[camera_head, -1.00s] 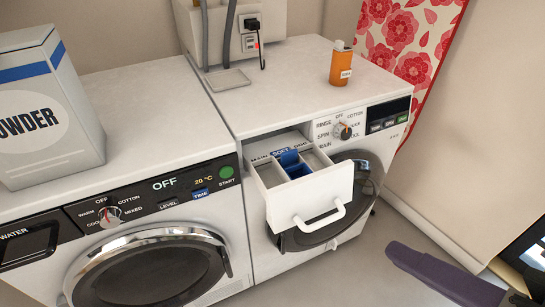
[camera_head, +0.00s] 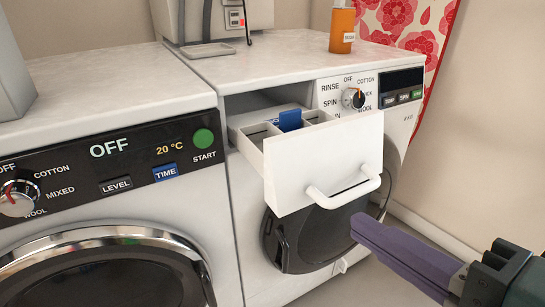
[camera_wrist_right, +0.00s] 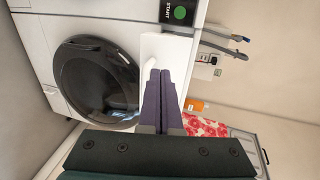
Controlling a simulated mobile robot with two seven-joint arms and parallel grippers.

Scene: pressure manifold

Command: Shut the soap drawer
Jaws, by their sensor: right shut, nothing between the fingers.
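The soap drawer (camera_head: 325,165) is pulled well out of the right-hand washing machine (camera_head: 405,145). Its white front has a curved handle (camera_head: 343,193), and a blue flap (camera_head: 290,120) stands in one of its open compartments. My right gripper (camera_head: 358,228) is shut and empty, with its purple fingers just right of and below the handle in the head view. In the right wrist view, the shut fingertips (camera_wrist_right: 160,73) appear over the white drawer front (camera_wrist_right: 172,58). I cannot tell whether they touch it. My left gripper is not in view.
A second washing machine (camera_head: 110,185) stands at the left, with a round door. An orange bottle (camera_head: 342,30) stands on top of the right machine, with hoses and a socket behind. A wall (camera_head: 480,120) bounds the right side.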

